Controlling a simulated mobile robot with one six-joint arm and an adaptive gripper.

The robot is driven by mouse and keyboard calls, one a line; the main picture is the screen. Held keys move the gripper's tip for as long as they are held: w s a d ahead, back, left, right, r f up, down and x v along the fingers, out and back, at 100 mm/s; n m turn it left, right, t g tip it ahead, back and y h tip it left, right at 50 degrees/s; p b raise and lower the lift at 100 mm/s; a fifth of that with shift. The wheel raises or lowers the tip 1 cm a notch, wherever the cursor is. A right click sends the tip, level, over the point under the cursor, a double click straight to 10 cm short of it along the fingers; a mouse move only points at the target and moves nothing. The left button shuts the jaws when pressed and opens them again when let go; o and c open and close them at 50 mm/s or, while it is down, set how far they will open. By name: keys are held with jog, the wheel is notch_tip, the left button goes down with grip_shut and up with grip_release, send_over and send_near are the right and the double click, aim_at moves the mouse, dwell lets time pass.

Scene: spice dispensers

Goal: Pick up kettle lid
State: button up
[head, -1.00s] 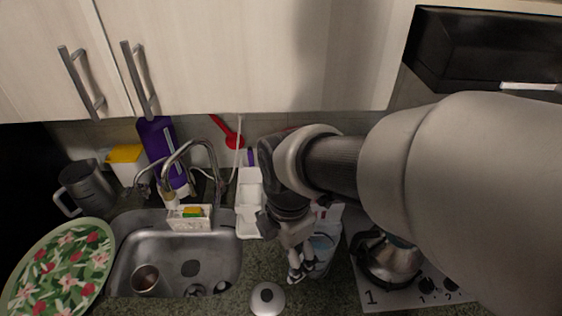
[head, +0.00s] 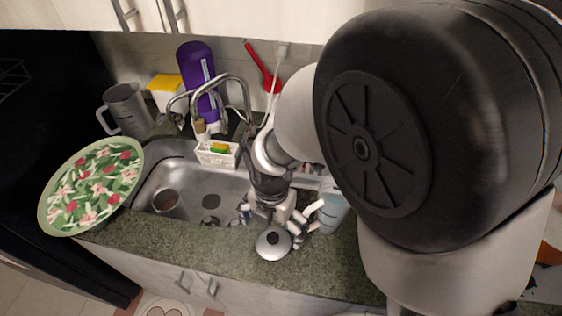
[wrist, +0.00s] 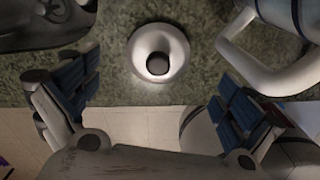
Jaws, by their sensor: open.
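The kettle lid (head: 272,243), a round silver lid with a dark knob, lies knob up on the green granite counter near its front edge. In the wrist view the lid (wrist: 158,62) is at the upper middle, ahead of and between the fingers. My gripper (head: 275,220) is close above the lid in the head view. In the wrist view my gripper (wrist: 155,105) is open, its blue-padded fingers wide apart with nothing between the pads. The kettle is hidden behind my arm in the head view.
A pale jug (head: 331,210) stands right of the lid; its white handle (wrist: 260,70) is near the right finger. The sink (head: 190,175) holds a metal cup (head: 167,200). A flowered plate (head: 92,187) is at left. Counter (head: 210,240) in front of the sink is clear.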

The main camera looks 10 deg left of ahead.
aim_at(274, 236)
notch_tip(274, 236, down, 6)
jog(key=shift+a+r+b, duration=0.1)
jog(key=shift+b, duration=1.15)
jog(key=shift+c, duration=0.4)
jog(key=c, duration=0.9)
jog(key=shift+s, duration=0.1)
jog(key=c, duration=0.5)
